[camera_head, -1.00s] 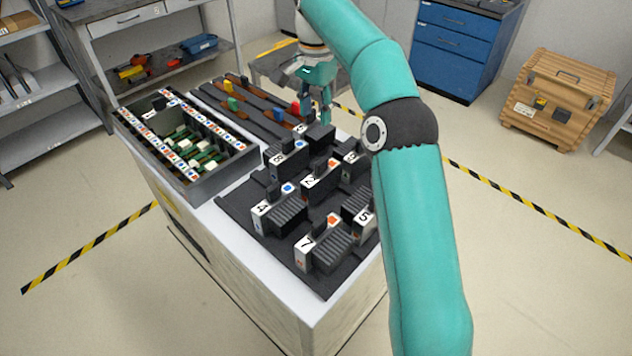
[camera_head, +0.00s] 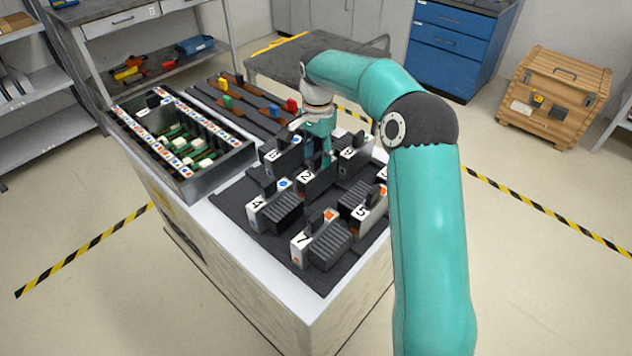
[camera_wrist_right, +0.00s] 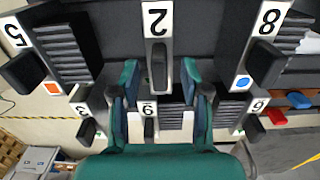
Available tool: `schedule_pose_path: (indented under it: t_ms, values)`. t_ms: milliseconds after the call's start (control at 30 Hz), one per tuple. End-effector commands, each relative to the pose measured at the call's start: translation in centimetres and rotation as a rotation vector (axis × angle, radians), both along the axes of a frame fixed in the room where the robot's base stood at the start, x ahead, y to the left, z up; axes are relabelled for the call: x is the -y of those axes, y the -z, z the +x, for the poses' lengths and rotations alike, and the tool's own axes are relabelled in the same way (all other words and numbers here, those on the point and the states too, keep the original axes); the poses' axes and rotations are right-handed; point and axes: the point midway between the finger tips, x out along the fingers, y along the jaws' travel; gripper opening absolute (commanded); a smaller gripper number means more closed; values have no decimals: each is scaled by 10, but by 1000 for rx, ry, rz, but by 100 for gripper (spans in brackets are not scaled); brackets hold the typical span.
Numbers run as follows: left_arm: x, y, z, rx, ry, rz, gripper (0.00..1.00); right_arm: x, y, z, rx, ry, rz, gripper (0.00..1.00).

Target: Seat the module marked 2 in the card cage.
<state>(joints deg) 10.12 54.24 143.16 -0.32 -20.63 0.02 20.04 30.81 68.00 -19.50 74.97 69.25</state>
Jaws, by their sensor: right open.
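The module marked 2 (camera_head: 306,178) stands on the dark mat among the other modules in the head view, partly hidden by my right gripper. In the right wrist view its white label face (camera_wrist_right: 157,20) and dark handle (camera_wrist_right: 158,68) show at top middle. My right gripper (camera_head: 326,160) is open above it, pointing down. In the wrist view its fingertips (camera_wrist_right: 159,75) appear on either side of the handle with gaps; their exact height is unclear. The card cage (camera_head: 214,183) is an open grey box with green boards and marked rails, left on the cart. My left gripper is not in view.
Modules marked 8 (camera_head: 270,157), 4 (camera_head: 257,206), 7 (camera_head: 301,243), 5 (camera_head: 362,213) and others stand close around module 2. Behind the cage lie dark strips with coloured handles, including a red one (camera_head: 291,105). My right arm covers the mat's right side.

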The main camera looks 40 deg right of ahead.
Motion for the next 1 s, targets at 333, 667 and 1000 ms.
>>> schedule_pose_path:
  t_ms: [333, 667, 1000]
  values:
    - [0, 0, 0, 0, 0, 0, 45, 0, 16, 0, 1, 0, 0, 46]
    - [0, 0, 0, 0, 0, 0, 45, 0, 16, 0, 1, 0, 0, 0]
    - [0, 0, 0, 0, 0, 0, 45, 0, 15, 0, 3, 0, -1, 0]
